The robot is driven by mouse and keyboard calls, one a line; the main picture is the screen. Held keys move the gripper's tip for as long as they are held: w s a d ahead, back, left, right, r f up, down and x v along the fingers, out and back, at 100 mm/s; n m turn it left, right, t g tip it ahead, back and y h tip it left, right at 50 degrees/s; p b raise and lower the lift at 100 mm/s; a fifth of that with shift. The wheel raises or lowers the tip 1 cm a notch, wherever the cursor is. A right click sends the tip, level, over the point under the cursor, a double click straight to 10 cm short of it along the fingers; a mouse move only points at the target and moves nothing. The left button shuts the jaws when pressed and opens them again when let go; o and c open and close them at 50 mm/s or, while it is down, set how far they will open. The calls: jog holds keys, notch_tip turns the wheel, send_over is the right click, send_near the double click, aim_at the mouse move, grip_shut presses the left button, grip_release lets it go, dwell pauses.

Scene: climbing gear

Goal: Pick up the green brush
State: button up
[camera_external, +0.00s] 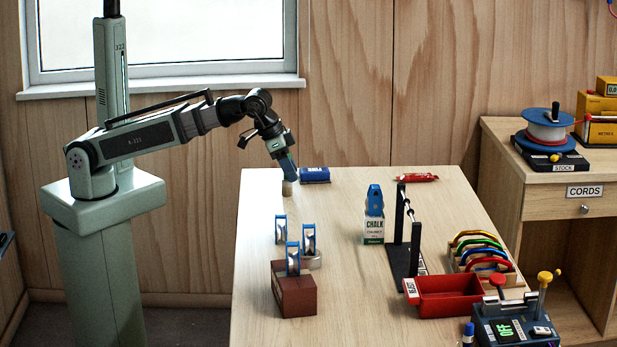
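My gripper (288,172) points down over the far left part of the table, just left of a blue block. A small beige piece (287,188) shows at its tip, at or just above the table top. I cannot tell whether this piece is part of a brush, or whether the fingers are closed on it. No brush that is clearly green can be made out. A green curved piece (479,241) stands among yellow, blue and red ones in a wooden rack (512,280) at the right; these look like carabiners or handles.
The blue block (315,174) lies beside my gripper. A chalk box (374,230), a black stand (400,250), a red tray (450,297) and a switch box (515,325) fill the right side. A brown box (297,297) with blue-framed pieces stands front left. The table's middle is clear.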

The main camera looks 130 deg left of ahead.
grip_shut()
jog(key=shift+r, duration=0.1)
